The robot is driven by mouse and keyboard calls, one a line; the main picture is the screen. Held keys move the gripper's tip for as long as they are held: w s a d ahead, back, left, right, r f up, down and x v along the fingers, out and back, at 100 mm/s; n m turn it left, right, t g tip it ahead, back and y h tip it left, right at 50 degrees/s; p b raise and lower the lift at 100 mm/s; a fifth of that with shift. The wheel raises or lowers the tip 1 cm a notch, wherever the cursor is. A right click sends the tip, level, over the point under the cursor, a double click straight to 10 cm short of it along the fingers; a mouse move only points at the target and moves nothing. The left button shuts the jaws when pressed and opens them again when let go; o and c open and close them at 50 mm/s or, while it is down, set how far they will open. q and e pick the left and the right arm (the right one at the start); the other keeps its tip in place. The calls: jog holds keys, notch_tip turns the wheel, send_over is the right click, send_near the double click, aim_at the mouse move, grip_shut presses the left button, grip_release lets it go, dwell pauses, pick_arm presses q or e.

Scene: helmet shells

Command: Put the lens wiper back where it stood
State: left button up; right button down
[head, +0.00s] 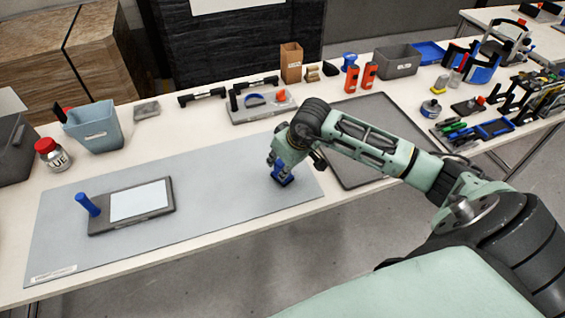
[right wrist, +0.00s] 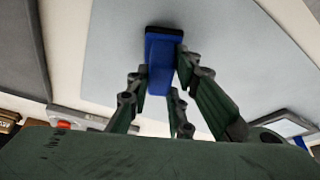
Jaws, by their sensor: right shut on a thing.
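The lens wiper (head: 282,179) is blue with a dark edge at its far end. It is in my right gripper (head: 280,166), over the right end of the grey mat (head: 215,207). In the right wrist view the wiper (right wrist: 163,50) sits between the fingers of the gripper (right wrist: 160,78), which are shut on its blue body. Its dark end points away from the palm. I cannot tell if it touches the mat. My left gripper is not in view.
A dark tray (head: 350,172) is right of the mat. A grey fixture (head: 262,108) and a brown box (head: 291,62) stand behind. The mat's middle is clear.

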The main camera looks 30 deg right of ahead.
jog(key=shift+f, duration=0.2)
jog(key=c, duration=1.6)
grip_release()
jog(key=shift+r, duration=0.1)
jog(key=shift+r, duration=0.4)
jog(key=b+v, duration=0.2)
jog(key=v, duration=0.9)
jog(key=shift+s+r, duration=0.15)
jog(key=shift+r, duration=0.1)
